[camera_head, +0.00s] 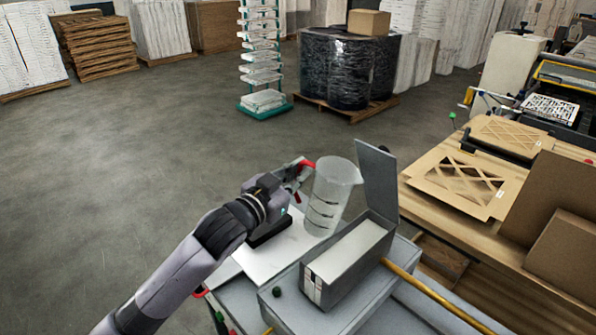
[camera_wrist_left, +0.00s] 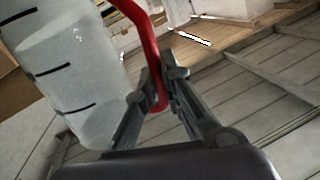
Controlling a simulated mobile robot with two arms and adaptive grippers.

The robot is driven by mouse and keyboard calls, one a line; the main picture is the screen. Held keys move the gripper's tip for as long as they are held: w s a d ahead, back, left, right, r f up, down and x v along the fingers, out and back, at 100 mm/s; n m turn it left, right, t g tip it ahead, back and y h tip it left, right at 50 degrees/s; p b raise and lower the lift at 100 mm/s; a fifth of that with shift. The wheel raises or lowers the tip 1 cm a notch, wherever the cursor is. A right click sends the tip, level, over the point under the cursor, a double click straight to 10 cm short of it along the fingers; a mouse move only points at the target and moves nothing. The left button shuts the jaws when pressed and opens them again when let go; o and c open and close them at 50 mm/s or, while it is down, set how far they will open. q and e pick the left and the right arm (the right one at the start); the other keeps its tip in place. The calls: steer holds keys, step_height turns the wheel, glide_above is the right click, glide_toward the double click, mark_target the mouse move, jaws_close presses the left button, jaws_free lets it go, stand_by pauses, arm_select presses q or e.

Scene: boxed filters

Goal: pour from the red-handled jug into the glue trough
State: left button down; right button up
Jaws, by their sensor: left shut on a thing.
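The jug (camera_head: 335,195) is clear with dark level marks and a red handle (camera_head: 307,164). My left gripper (camera_head: 298,174) is shut on the handle, at the jug's left side. In the left wrist view the red handle (camera_wrist_left: 150,40) runs down between the fingers (camera_wrist_left: 163,92), and the jug (camera_wrist_left: 85,90) with a pale milky filling fills the left. The jug stands nearly upright or leans slightly right; I cannot tell if its base touches the white board. The glue trough (camera_head: 317,284), a long grey box with a pale inside, lies to its front right. My right gripper is out of view.
A grey flap (camera_head: 377,182) stands up at the trough's far end. A yellow bar (camera_head: 432,292) runs along its right. A wooden bench (camera_head: 450,215) with cardboard frames stands right.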

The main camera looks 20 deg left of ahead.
arm_select(q)
steer(key=shift+d+f+n, duration=0.15)
steer(key=shift+f+n, duration=0.2)
steer(key=shift+n, duration=0.15)
steer(key=shift+r, duration=0.1)
step_height(320, 180, up, 3)
steer(key=p, duration=0.3)
stand_by(0.3)
